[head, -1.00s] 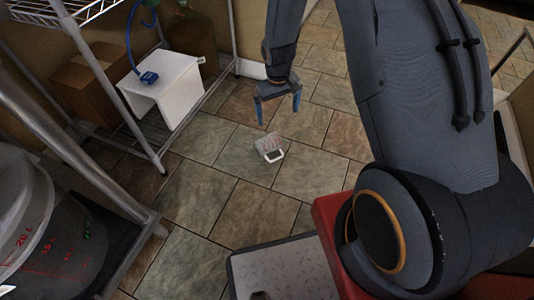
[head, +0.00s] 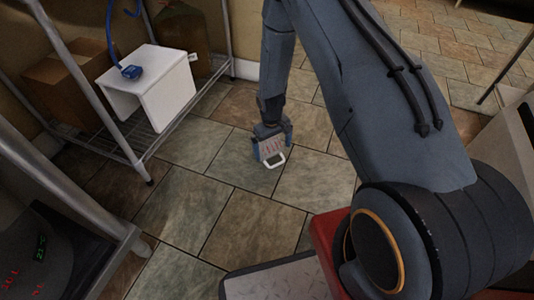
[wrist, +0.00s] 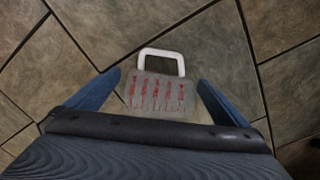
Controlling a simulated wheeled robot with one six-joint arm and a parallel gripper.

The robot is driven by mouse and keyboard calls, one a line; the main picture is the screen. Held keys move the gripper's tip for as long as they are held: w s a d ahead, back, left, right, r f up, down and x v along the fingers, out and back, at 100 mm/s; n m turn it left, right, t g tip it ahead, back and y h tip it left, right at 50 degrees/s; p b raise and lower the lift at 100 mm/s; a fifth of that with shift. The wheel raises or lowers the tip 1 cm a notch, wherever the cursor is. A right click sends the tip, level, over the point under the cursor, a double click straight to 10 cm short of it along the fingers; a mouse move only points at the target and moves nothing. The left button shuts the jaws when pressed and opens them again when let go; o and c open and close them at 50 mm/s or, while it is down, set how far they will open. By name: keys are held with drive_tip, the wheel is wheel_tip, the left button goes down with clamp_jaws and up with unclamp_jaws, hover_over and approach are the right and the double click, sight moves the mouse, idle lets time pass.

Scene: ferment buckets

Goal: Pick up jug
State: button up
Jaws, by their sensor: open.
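The jug (head: 271,149) is a small clear container with red markings and a white handle, on the tiled floor. In the wrist view the jug (wrist: 157,95) lies between the two blue fingers, its white handle pointing away from my gripper. My gripper (head: 272,137) is down at the jug with one finger on each side. In the wrist view my gripper (wrist: 158,92) is open, with a gap between each finger and the jug. The lower part of the jug is hidden behind my gripper body there.
A wire shelf (head: 160,138) on the left holds a white stool-like box (head: 150,88), a cardboard box (head: 68,82) and a brown jar (head: 184,38). A dark bucket (head: 30,255) stands at the lower left. The floor around the jug is clear.

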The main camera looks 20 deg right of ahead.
sight(273, 162)
drive_tip(key=f+b, duration=0.2)
drive_tip(key=f, duration=0.1)
drive_tip(key=f+b, duration=0.1)
drive_tip(key=f, duration=0.1)
drive_tip(key=shift+s, duration=0.35)
drive_tip(key=c, duration=1)
drive_tip(key=shift+r, duration=0.15)
wheel_tip(273, 162, up, 10)
drive_tip(key=p, duration=0.5)
